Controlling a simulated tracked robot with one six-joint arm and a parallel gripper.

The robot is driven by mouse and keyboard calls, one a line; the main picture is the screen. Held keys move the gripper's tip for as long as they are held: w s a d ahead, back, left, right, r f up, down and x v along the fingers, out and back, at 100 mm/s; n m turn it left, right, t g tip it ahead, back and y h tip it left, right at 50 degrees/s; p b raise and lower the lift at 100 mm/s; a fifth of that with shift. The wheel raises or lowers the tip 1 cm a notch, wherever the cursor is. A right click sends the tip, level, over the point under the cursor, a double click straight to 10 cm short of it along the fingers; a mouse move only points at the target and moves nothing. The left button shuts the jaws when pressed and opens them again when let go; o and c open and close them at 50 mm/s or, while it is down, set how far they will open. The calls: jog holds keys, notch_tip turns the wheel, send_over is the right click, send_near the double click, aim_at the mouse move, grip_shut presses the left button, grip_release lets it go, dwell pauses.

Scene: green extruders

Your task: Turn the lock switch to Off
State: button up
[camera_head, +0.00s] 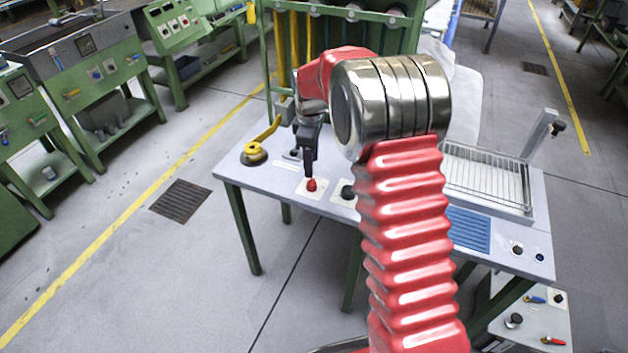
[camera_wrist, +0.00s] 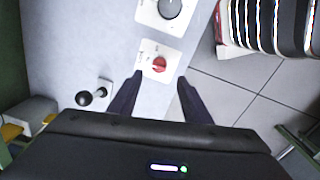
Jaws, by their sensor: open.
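A red switch knob (camera_head: 311,185) sits on a white square plate near the front edge of the grey table, in the head view. The knob (camera_wrist: 160,65) also shows in the wrist view, on its white plate (camera_wrist: 150,58) with small lettering that I cannot read. My gripper (camera_head: 309,172) points down just over the knob. In the wrist view my gripper (camera_wrist: 161,79) is open, with one dark finger on each side of the knob's line and nothing held. I cannot tell whether either finger touches the knob.
A black round knob (camera_head: 347,192) on a white plate is close to the right of the red knob. A black ball-ended lever (camera_wrist: 86,98) stands nearby. A yellow-handled part (camera_head: 255,152) is on the left, and a wire rack (camera_head: 487,175) on the right.

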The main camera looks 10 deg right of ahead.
aim_at(312, 181)
jog(key=f, duration=0.8)
jog(key=shift+w+d+f, duration=0.1)
jog(key=shift+w+f, duration=0.1)
jog(key=shift+f, duration=0.2)
jog(key=shift+c, duration=0.2)
